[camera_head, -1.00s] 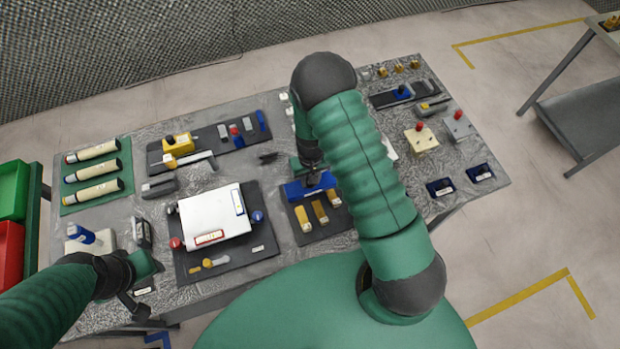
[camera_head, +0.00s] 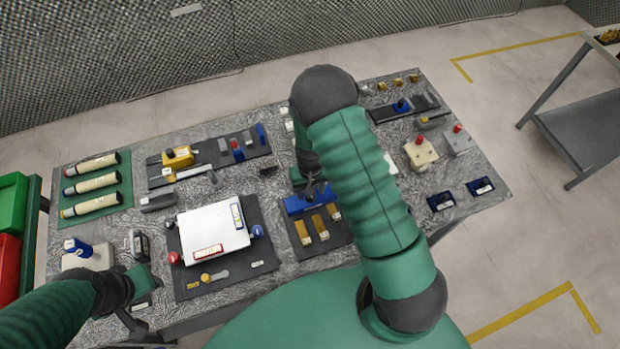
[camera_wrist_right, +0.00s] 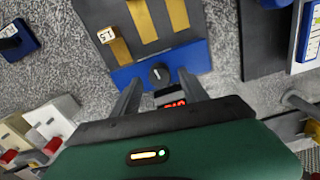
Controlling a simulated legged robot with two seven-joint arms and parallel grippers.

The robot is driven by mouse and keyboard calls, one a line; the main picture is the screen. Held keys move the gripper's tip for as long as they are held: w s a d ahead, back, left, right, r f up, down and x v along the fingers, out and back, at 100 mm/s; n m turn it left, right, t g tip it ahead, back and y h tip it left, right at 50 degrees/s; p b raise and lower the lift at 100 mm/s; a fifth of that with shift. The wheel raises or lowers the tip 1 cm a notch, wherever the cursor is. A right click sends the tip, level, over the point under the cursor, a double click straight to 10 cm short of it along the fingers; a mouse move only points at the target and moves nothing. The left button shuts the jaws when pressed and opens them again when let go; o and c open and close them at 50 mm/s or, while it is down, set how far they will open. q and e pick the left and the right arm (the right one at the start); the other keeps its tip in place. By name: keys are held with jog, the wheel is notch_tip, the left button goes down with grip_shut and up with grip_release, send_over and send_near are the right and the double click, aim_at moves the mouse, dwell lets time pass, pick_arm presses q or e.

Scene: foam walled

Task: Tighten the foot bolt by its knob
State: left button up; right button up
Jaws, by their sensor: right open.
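A black round knob (camera_wrist_right: 160,73) with a white mark sits on a blue block (camera_wrist_right: 196,56) in the right wrist view. I cannot tell whether this is the foot bolt's knob. The blue block (camera_head: 297,205) also shows in the head view, at the back of a dark panel with yellow strips. My right gripper (camera_wrist_right: 158,90) is open and empty, its fingers on either side just short of the knob. In the head view, my right gripper (camera_head: 311,184) is small and partly hidden by my arm. My left gripper (camera_head: 142,281) is at the table's front left; its jaws are unclear.
A red lit display (camera_wrist_right: 174,104) shows between my right fingers. A white box (camera_head: 212,228) on a dark panel stands left of the blue block. A yellow clamp-like fixture (camera_head: 179,157) is behind it. Two cream and grey blocks with red knobs (camera_head: 420,152) stand at right.

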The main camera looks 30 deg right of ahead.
notch_tip(320, 180, up, 15)
jog(key=b, duration=0.2)
jog(key=shift+r, duration=0.1)
jog(key=s+a+f+n+t+b, duration=0.2)
jog(key=s+a+f+n+b, duration=0.2)
jog(key=s+b, duration=0.5)
jog(key=a+f, duration=0.2)
jog(key=a, duration=0.1)
jog(key=shift+s+a+t, duration=0.2)
jog(key=shift+a+t, duration=0.05)
jog(key=shift+t, duration=0.05)
jog(key=shift+s, duration=0.1)
jog(key=shift+a, duration=0.15)
